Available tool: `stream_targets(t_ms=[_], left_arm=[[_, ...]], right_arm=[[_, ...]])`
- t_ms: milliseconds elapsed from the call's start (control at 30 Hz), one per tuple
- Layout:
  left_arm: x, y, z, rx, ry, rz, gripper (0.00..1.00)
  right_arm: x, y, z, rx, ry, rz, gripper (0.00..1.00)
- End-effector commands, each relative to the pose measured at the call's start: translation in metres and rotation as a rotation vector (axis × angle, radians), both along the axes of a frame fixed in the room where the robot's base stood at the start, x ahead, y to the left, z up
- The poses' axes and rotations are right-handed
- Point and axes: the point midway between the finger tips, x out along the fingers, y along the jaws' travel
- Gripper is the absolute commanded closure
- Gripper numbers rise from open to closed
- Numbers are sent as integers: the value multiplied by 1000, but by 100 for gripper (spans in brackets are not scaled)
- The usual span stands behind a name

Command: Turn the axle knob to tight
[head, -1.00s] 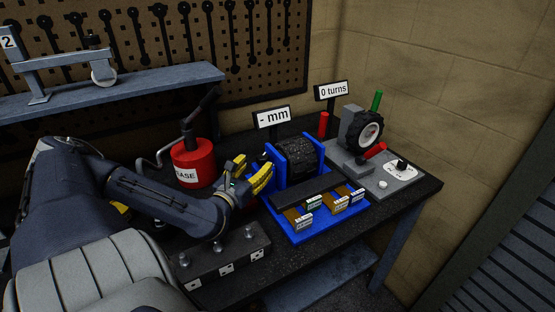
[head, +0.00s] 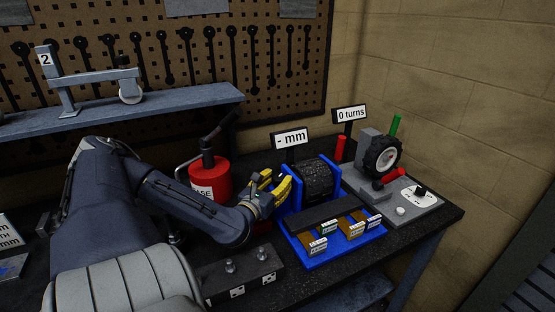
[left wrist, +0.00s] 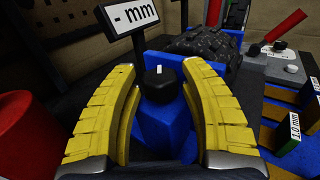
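A black knob (left wrist: 159,85) with a white mark on top sits on the left side of a blue stand (left wrist: 160,130) that holds a dark, treaded wheel (left wrist: 203,45). My left gripper (left wrist: 158,90), with yellow fingers, is open; in the left wrist view one finger is on each side of the knob, and I cannot tell if they touch it. In the head view the left gripper (head: 270,188) is at the left side of the blue stand (head: 336,258), and the knob cannot be made out there. My right gripper is not in view.
A red grease can (head: 211,182) stands left of the gripper. A "- mm" sign (head: 290,139) rises behind the stand. Labelled blocks (head: 317,246) lie in front. A grey fixture (head: 410,212) with a small wheel, red and green handles and a dial is to the right.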

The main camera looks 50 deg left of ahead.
Motion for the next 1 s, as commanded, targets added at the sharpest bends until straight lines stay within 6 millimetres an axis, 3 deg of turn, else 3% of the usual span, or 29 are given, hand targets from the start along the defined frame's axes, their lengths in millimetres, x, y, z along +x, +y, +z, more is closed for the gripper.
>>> stream_targets(t_ms=[33,300,767,1000], left_arm=[[0,0,0,0,0,0,64],[0,0,0,0,0,0,94],[0,1,0,4,0,-43,94],[0,3,1,10,3,-156,94]], right_arm=[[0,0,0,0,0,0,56],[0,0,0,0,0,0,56],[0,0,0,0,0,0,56],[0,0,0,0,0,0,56]])
